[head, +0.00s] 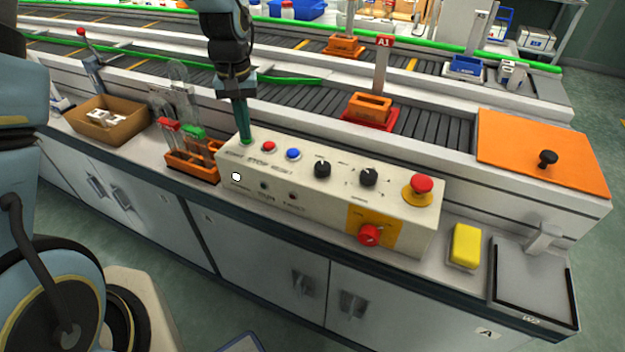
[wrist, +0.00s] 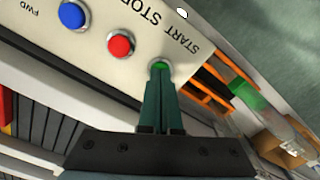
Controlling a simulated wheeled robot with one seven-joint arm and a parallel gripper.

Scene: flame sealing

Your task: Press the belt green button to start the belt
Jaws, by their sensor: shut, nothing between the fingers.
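The green start button (wrist: 160,66) shows in the wrist view beside the word START, with the tips of my gripper (wrist: 160,80) right at it. The closed fingers cover part of the button; I cannot tell how far it is pressed in. In the head view my gripper (head: 244,138) points down at the left end of the cream control box (head: 330,210) and hides the green button. The fingers are together and hold nothing. The conveyor belt (head: 310,100) runs behind the box; its motion cannot be told from these frames.
On the box, the red stop button (head: 268,146) and blue button (head: 293,154) sit right of my gripper, with black knobs and a red emergency stop (head: 421,185) further right. An orange rack (head: 192,162) with tubes stands close left. A yellow block (head: 465,245) lies at the right.

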